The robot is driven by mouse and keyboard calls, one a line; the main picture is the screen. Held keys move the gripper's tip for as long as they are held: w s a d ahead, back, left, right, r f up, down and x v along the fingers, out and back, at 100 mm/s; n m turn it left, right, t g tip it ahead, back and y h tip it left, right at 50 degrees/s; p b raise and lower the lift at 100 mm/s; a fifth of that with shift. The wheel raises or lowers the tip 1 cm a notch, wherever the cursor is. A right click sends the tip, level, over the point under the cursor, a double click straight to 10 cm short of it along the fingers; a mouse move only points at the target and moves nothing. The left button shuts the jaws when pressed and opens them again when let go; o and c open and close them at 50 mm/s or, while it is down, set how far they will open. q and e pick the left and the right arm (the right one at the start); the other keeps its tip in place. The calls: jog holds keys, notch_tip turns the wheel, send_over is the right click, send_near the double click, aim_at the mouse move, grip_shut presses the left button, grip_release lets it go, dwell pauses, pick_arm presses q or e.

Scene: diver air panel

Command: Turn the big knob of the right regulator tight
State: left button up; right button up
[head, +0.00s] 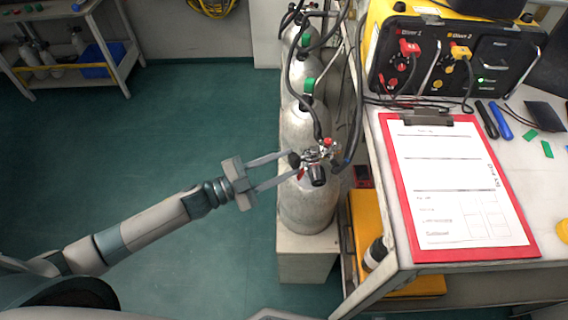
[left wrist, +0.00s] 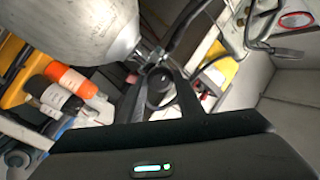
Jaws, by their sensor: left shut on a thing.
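The regulator (head: 320,154) sits on the valve of the nearest grey cylinder (head: 308,205), with a red part and black hoses on it. My left gripper (head: 295,165) reaches in from the left, its two long fingers around a round black knob (head: 294,160) on the regulator's left side. In the left wrist view the black knob (left wrist: 160,86) shows end-on between the fingers, and the jaws are shut on it. The fingers partly hide the knob, and its turn position cannot be told. My right gripper is not in view.
More cylinders (head: 304,72) stand in a row behind. To the right is a table with a red clipboard (head: 391,150) and a yellow-black diver panel (head: 455,55). Hoses hang between cylinders and table. The green floor (head: 190,125) at left is clear.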

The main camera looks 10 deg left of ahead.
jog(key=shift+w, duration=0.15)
pick_arm(q)
jog(key=o, duration=1.1)
jog(key=shift+c, duration=0.2)
jog(key=shift+s+a, duration=0.3)
jog(key=shift+a, duration=0.1)
jog(key=b+v, duration=0.2)
jog(key=v, duration=1.4)
jog(key=shift+a, duration=0.25)
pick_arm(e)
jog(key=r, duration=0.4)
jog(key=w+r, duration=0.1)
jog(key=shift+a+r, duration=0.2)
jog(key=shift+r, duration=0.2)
pick_arm(q)
jog(key=shift+s+f, duration=0.1)
